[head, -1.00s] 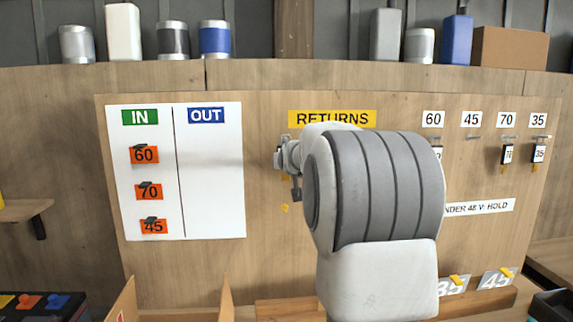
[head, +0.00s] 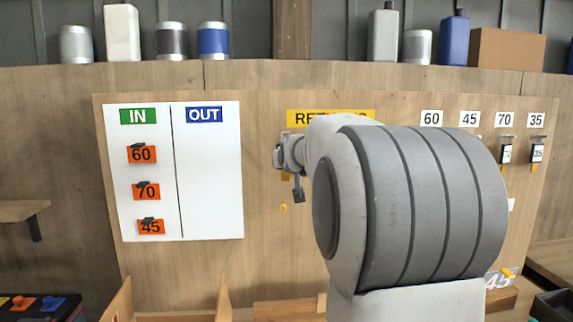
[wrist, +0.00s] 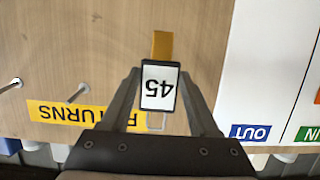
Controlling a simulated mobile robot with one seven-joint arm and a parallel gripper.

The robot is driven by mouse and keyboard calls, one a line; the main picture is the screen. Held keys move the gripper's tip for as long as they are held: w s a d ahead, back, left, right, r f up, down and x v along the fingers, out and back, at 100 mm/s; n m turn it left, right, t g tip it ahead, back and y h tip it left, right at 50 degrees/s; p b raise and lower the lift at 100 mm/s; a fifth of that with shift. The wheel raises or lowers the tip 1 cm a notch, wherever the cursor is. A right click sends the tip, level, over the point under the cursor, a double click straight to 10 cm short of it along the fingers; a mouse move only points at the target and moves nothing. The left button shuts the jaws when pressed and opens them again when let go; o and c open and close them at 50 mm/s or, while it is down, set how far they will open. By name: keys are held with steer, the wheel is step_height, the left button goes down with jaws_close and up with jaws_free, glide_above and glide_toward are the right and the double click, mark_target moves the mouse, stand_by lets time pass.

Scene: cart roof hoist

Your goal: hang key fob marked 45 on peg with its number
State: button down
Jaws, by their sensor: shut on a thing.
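The key fob marked 45 (wrist: 159,87) is a white tag in a black frame with an orange-yellow tab and a wire loop, upside down in the wrist view. My gripper (wrist: 160,78) is shut on it, one finger at each side. In the head view my gripper (head: 288,158) is in front of the board below the RETURNS sign, and the fob cannot be made out clearly. The 45 number label (head: 469,118) is at the right of the board, between 60 and 70. The peg below it is mostly hidden by my arm.
Dark fobs hang under the 70 label (head: 504,118) and the 35 label (head: 536,120). The wrist view shows two bare pegs near the RETURNS sign (wrist: 52,113). The white IN/OUT panel (head: 208,180) has orange tags on its IN side. Bottles and cans stand on the ledge above.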

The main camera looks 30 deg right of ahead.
steer(key=shift+s, duration=0.1)
steer(key=s+b, duration=0.1)
steer(key=s+a+b, duration=0.1)
steer(key=s, duration=0.1)
steer(key=s+a+b, duration=0.1)
steer(key=b, duration=0.1)
steer(key=shift+s+a, duration=0.1)
steer(key=shift+s, duration=0.1)
steer(key=shift+f, duration=0.1)
stand_by(0.4)
